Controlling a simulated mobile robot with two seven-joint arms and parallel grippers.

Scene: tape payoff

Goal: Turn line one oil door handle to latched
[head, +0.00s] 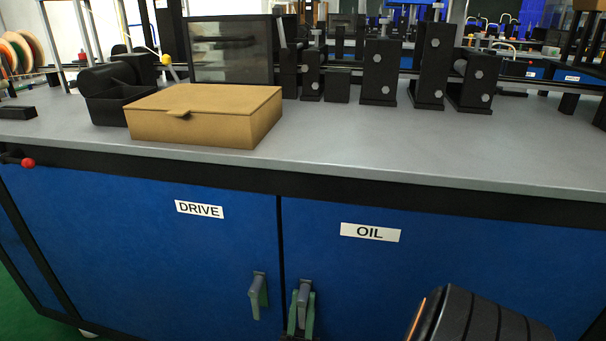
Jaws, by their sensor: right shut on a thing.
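The blue oil door (430,270) is on the right of the cabinet front and bears a white OIL label (370,232). Its grey handle (304,291) is near the door's left edge and stands about upright. My right gripper (302,318) is shut on this handle, with a greenish finger on each side of it. The lower part of the gripper is cut off by the bottom of the picture. My left gripper is not in view. I cannot tell from the picture whether the latch is engaged.
The drive door (130,230) has a similar handle (258,291) close to the left of my gripper. Above is a grey worktop (340,150) with a cardboard box (205,115) and several black machine blocks (379,72). A red knob (28,162) sticks out at far left.

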